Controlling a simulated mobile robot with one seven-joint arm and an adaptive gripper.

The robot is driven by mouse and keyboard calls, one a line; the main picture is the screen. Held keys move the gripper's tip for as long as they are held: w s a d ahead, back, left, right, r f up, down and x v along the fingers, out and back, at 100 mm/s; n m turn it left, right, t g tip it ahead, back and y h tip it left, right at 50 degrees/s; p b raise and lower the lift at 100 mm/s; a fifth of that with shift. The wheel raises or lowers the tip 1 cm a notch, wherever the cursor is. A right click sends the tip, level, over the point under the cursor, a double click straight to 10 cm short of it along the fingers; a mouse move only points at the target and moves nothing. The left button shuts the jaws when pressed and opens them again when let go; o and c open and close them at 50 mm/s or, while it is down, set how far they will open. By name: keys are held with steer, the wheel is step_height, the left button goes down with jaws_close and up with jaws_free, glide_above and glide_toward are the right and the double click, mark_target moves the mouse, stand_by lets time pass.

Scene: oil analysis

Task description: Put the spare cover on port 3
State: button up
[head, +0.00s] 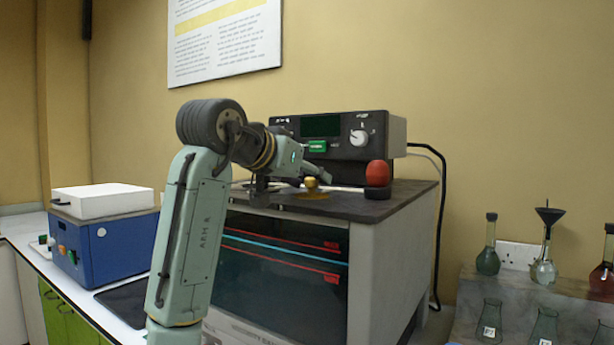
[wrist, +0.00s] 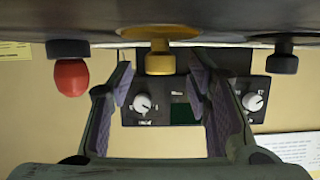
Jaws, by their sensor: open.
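A yellow knob-like cover (head: 311,183) stands on a yellow base on the dark top of the analyser (head: 400,194). In the wrist view, which looks upside down, the yellow cover (wrist: 159,60) shows just beyond and between my fingers. My gripper (wrist: 160,88) is open and nothing is held; in the head view my gripper (head: 312,171) is close beside the yellow cover. A red rounded cover (head: 378,173) is to its right, and also shows in the wrist view (wrist: 71,78). A black knob (wrist: 283,58) is at the wrist view's right. I cannot tell which is the spare or port 3.
A black control unit (head: 393,136) with dials stands behind the covers. A blue box (head: 110,250) with a white lid is at the left. Glass flasks (head: 488,258) and a funnel flask (head: 543,262) stand on a grey step at the right.

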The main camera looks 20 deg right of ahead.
steer(key=v, duration=1.2)
